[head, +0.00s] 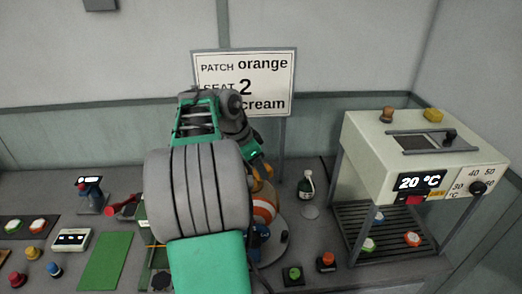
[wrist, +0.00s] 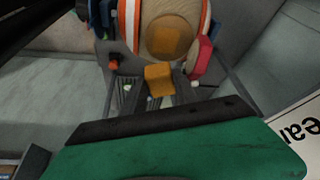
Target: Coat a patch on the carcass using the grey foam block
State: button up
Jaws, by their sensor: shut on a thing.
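The carcass (head: 264,208) is a round body with orange and white stripes, partly hidden behind my arm in the head view. The wrist view shows it close up at the top (wrist: 207,18), with a round brownish-orange patch (wrist: 170,38) on a paler area. My gripper (wrist: 158,92) is shut, its grey fingers pointing at the carcass. An orange-faced block (wrist: 158,78) shows at the fingertips, apparently the foam block with orange on it; its grey body is hard to make out. It is close to the carcass, but I cannot tell whether they touch.
A sign (head: 245,75) reads patch orange, seat 2 cream. A cream heater box (head: 385,150) reading 20 °C stands at right over a rack. A small bottle (head: 307,188) stands behind the carcass. Green (head: 293,275) and red (head: 326,262) buttons sit in front. A green mat (head: 106,262) lies at left.

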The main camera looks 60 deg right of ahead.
notch_tip(320, 180, up, 2)
jog(key=shift+s+r+p, duration=0.1)
jog(key=shift+p, duration=0.45)
jog(key=shift+r, duration=1.15)
